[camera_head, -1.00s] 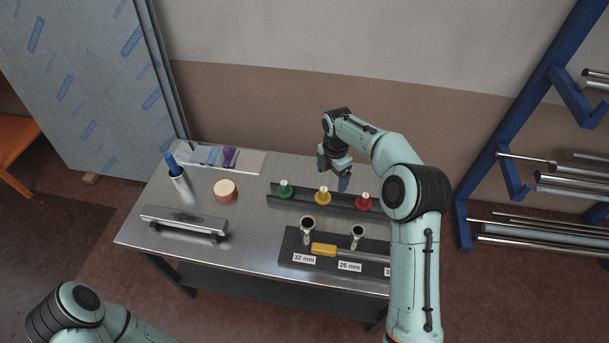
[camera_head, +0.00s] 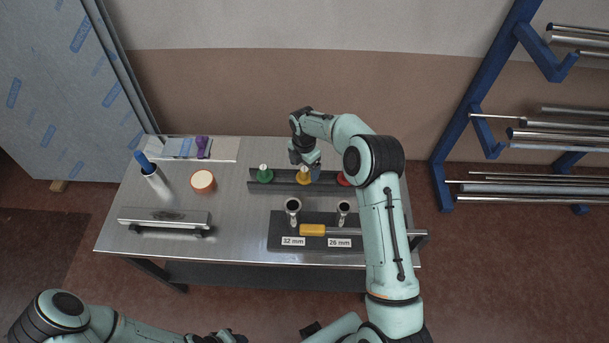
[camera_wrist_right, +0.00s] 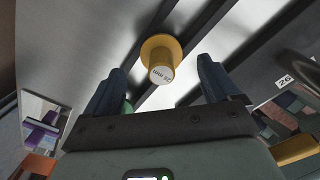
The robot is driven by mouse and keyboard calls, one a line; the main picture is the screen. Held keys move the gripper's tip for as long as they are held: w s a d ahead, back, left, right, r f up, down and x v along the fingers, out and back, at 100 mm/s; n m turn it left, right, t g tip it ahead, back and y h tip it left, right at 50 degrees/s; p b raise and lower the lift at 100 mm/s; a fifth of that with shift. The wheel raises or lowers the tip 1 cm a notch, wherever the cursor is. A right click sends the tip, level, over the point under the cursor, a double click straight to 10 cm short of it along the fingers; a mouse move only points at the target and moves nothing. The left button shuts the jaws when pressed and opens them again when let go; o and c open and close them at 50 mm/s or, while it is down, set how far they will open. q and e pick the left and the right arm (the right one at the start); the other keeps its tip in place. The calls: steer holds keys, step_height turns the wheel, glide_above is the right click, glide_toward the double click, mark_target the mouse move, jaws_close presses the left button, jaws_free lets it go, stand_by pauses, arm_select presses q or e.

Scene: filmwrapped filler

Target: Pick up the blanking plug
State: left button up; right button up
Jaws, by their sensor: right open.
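Three flanged plugs stand on a dark rail on the steel bench: a green plug (camera_head: 265,174), a yellow plug (camera_head: 303,177) and a red plug (camera_head: 342,180), the red one partly hidden by my right arm. My right gripper (camera_head: 308,161) is open, just above and behind the yellow plug. In the right wrist view the yellow plug (camera_wrist_right: 161,59) shows its pale labelled end between the two spread blue-grey fingers, apparently untouched. Part of the green plug (camera_wrist_right: 127,107) shows beside the left finger. My left arm crosses the bottom left of the head view; its gripper is not seen.
In front of the rail, a dark board (camera_head: 275,240) marked 32 mm and 26 mm holds two metal tube pieces and a yellow-handled tool (camera_head: 312,230). A blue rack (camera_head: 437,170) is right.

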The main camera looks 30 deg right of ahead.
step_height(320, 180, down, 4)
steer(key=shift+s+r, duration=0.1)
steer(key=shift+r, duration=0.05)
arm_select(q)
steer(key=shift+w, duration=0.1)
arm_select(e)
steer(key=c, duration=1.1)
steer(key=shift+c, duration=0.2)
steer(key=shift+r, duration=0.1)
